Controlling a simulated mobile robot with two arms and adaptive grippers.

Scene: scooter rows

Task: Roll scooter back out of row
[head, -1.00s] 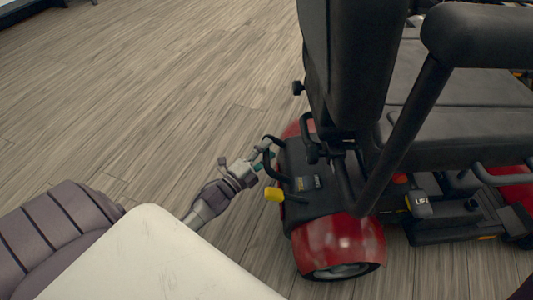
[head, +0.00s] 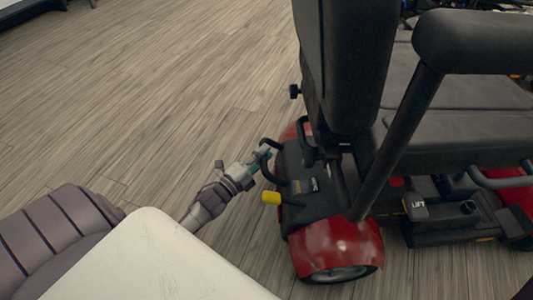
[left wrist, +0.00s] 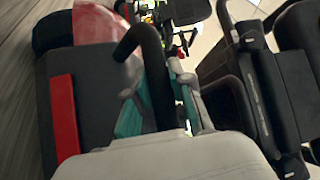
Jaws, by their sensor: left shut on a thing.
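A red and black mobility scooter (head: 335,245) stands on the right of the head view, with its black seat and armrest above. The seat hides much of the scooter's far side. My right gripper is not in view.
The wood-plank floor (head: 150,90) is clear to the left and behind the scooter. Another seat or scooter part (head: 480,90) stands close on the far right. A dark-edged white object (head: 20,10) is at the top left corner.

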